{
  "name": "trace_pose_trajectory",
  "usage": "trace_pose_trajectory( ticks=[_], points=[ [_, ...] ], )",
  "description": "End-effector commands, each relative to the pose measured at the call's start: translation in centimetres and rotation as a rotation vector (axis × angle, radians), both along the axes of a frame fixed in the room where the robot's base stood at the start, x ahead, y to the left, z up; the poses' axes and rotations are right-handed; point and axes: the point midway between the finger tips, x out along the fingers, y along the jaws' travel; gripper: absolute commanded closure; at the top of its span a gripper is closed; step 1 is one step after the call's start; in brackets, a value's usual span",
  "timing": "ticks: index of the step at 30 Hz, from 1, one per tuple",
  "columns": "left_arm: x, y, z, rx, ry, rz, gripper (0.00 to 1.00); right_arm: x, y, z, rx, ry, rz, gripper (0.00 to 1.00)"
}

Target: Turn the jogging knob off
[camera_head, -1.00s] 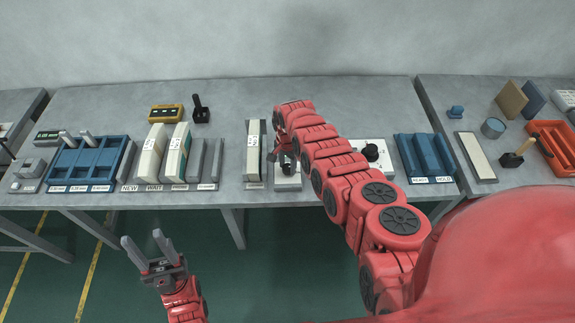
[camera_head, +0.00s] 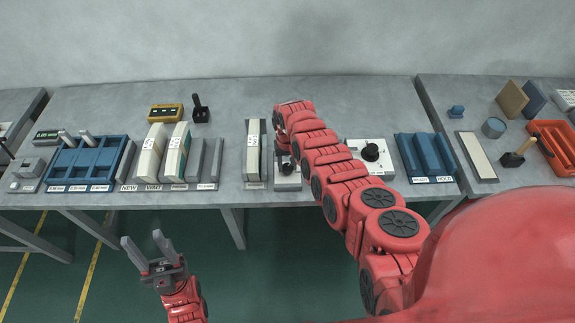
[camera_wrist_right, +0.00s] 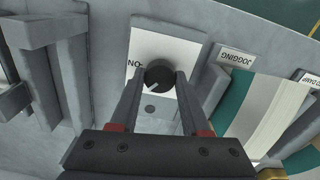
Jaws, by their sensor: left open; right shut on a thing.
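A round black knob (camera_wrist_right: 160,72) stands on a white plate (camera_wrist_right: 150,42) in the right wrist view. Lettering reading "NO-" is printed left of it, and a light pointer mark shows on the knob. A tag reading "JOGGING" (camera_wrist_right: 237,60) appears upside down to the right. My right gripper (camera_wrist_right: 158,82) is shut on the knob, one finger on each side. In the head view my right arm partly covers this small unit (camera_head: 288,184). My left gripper (camera_head: 144,240) is open and empty in front of the table.
A second black knob (camera_head: 371,151) on a white plate stands right of my right arm. A labelled slot with a pale upright piece (camera_head: 253,150) stands close left of the gripped unit. Blue racks (camera_head: 427,155) stand further right. The table's back middle (camera_head: 240,100) is clear.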

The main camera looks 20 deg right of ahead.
Motion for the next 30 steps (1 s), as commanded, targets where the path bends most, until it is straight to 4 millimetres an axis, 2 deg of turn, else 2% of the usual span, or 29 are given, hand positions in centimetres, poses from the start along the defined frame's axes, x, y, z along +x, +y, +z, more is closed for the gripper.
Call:
trace_pose_trajectory(
  ticks=[15,30],
  points=[
    [0.00,0.00,-0.24,0.000,0.000,0.000,0.50,0.01,0.01,-0.01,0.000,0.000,0.452,1.00],
    [0.00,0.00,-0.25,0.000,0.000,0.000,0.50,0.08,-0.03,0.01,-0.001,-0.003,0.653,1.00]
  ],
)
